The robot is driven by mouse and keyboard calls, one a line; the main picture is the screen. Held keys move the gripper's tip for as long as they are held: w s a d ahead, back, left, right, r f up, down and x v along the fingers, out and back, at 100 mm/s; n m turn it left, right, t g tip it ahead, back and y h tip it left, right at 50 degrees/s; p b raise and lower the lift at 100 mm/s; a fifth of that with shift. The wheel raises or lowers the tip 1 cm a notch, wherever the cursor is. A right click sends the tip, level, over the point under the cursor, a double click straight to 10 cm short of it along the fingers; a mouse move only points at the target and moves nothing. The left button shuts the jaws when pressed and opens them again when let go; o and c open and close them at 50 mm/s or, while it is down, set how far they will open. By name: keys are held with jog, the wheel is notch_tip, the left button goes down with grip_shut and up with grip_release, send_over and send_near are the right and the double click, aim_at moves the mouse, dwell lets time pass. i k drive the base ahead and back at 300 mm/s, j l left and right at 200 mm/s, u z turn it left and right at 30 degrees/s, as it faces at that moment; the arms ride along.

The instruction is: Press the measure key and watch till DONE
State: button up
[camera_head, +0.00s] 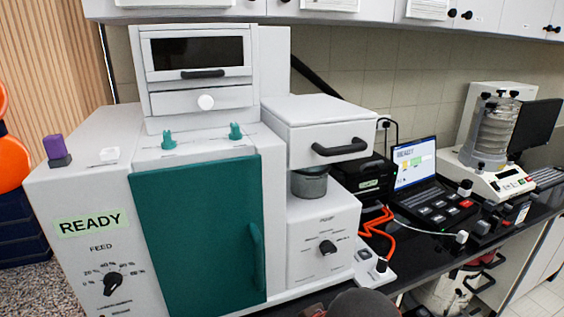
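A large white machine with a teal door (198,235) fills the left and middle. Its pale green display (89,222) reads READY. A laptop (415,165) on the bench at the right also shows what looks like READY on its screen. Below the screen is a dark panel of small keys (438,212), some with red parts. Their labels are too small to read, so I cannot tell which is the measure key. A dark rounded shape, probably part of my arm, shows at the bottom edge. My gripper's fingers are not in view.
A sieve stack (493,128) stands on a white shaker base at the right, with a dark monitor (536,127) behind. Orange cable (377,226) and a white cable cross the black bench. A knob (113,284) marked FEED sits on the machine's front. Wall cabinets hang above.

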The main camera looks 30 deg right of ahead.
aim_at(439, 203)
jog(key=z, duration=1.85)
